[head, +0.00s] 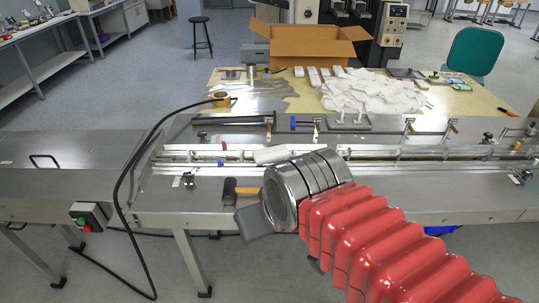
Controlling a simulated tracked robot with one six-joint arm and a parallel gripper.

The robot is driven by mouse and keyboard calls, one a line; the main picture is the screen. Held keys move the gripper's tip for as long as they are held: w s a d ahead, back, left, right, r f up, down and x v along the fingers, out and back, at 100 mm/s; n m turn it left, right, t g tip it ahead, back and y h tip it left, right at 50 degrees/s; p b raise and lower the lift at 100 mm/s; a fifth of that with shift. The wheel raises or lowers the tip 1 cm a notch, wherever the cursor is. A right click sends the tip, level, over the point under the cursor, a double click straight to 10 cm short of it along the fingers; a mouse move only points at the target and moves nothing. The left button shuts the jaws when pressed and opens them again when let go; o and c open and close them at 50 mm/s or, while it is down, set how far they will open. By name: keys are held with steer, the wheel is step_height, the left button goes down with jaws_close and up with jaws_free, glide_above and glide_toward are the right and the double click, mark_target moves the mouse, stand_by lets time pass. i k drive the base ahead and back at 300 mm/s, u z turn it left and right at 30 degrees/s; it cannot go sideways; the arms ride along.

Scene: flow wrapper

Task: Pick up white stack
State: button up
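A white block-like object (271,154) lies on the machine's channel just behind my wrist; its right part is partly hidden by the wrist, and I cannot tell if it is a stack. Several small white stacks (313,75) stand in a row on the back table, in front of the cardboard box. A loose white pile (370,92) spreads to their right. My gripper (255,223) is above the front edge of the machine, left of my red-sleeved arm. Only a flat grey part of it shows, so its opening and anything between its fingers are hidden.
The long steel machine (90,178) crosses the view, with rails and small clamps. A black cable (126,185) loops at left.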

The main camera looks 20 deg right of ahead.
mark_target(264, 156)
steer(key=z, duration=0.05)
steer(key=i, duration=1)
steer(key=u, duration=0.05)
